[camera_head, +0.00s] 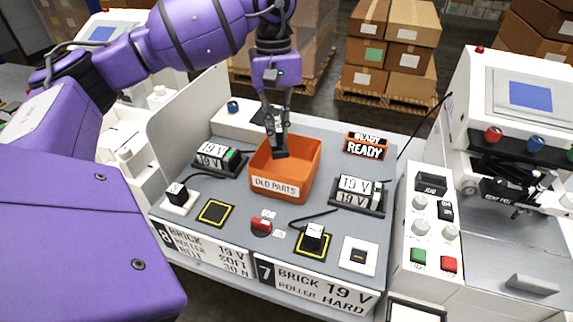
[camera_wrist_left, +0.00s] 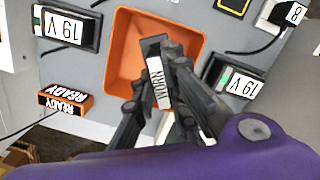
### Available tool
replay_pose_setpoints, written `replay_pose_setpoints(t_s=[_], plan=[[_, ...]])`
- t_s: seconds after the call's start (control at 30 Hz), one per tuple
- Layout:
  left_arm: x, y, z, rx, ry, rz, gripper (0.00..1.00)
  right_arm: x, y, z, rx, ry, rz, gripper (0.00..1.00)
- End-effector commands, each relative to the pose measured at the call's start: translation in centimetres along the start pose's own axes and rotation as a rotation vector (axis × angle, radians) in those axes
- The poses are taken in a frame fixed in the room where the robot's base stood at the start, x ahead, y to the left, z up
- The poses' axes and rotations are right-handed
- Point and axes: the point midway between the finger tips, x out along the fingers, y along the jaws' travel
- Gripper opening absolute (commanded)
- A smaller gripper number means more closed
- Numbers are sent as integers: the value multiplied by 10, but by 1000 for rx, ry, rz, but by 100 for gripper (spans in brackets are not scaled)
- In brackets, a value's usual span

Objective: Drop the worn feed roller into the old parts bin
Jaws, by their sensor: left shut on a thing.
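The worn feed roller (camera_wrist_left: 157,75) is a dark piece with a white label reading WORN. My left gripper (camera_wrist_left: 158,95) is shut on it. In the head view the left gripper (camera_head: 277,135) points down over the old parts bin, and the dark roller (camera_head: 279,149) shows at its tips, within the bin's outline. The old parts bin (camera_head: 277,187) is an orange open box labelled OLD PARTS on the grey bench top. The bin's orange rim also shows around the roller in the left wrist view (camera_wrist_left: 122,42). I cannot tell whether the roller touches the bin. My right gripper is not in view.
Displays reading 19 V stand left (camera_head: 216,156) and right (camera_head: 358,194) of the bin. A READY sign (camera_head: 366,146) is behind right. In front are a red button (camera_head: 262,223) and a black block (camera_head: 313,234) on a yellow-edged pad. A white machine (camera_head: 510,120) stands right.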

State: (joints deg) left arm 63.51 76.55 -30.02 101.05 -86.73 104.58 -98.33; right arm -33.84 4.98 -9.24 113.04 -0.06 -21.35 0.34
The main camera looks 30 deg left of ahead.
Motion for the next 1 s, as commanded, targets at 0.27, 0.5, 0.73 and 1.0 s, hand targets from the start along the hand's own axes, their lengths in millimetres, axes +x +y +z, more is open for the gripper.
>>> replay_pose_setpoints(t_s=[0.27,0.5,0.73,1.0], plan=[[33,0,-4,0,-1,-1,0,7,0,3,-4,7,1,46],[35,0,-4,0,2,1,0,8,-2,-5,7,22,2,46],[35,0,-4,0,2,1,30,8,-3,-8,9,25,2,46],[35,0,-4,0,1,0,34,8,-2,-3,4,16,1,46]])
